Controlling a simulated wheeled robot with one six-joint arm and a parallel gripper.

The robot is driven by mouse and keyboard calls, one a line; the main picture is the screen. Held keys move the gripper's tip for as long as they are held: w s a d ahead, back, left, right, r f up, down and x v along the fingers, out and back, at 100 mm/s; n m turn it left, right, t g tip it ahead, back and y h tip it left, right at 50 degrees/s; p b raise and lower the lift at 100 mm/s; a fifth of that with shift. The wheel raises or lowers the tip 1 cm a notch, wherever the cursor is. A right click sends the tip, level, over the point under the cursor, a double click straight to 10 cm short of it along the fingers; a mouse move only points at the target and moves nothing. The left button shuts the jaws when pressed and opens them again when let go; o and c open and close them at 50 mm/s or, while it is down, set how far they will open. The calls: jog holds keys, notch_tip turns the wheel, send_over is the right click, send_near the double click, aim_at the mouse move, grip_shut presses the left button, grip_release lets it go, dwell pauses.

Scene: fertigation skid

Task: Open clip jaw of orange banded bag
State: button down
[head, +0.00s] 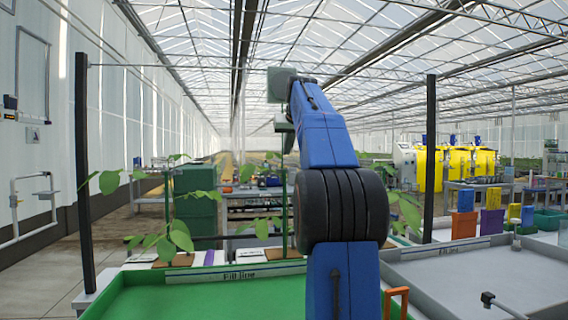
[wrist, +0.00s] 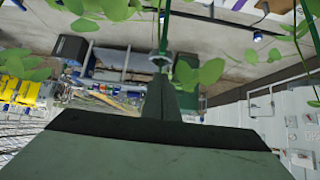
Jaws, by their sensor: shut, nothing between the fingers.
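My gripper (head: 286,128) is raised high at the end of my blue arm, in front of the plants. In the wrist view its fingers (wrist: 162,88) are together and hold nothing. A small pale ring-like part (wrist: 159,62) shows just beyond the fingertips, near an upright green stem (wrist: 165,30); I cannot tell if it is a clip jaw or if it touches the fingers. White bags (head: 208,258) lie behind the green tray, with leafy plants (head: 172,238) rising from them. One bag has a purple band. I cannot make out an orange band; my arm hides part of the row.
A green tray (head: 190,301) marked "Fill line" is in front, with a grey tray (head: 470,275) at right. Dark posts (head: 84,180) (head: 430,160) stand on both sides. Leaves (wrist: 210,70) hang close around my gripper. Yellow tanks (head: 455,168) stand far back.

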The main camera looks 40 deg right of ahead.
jog(key=x, duration=1)
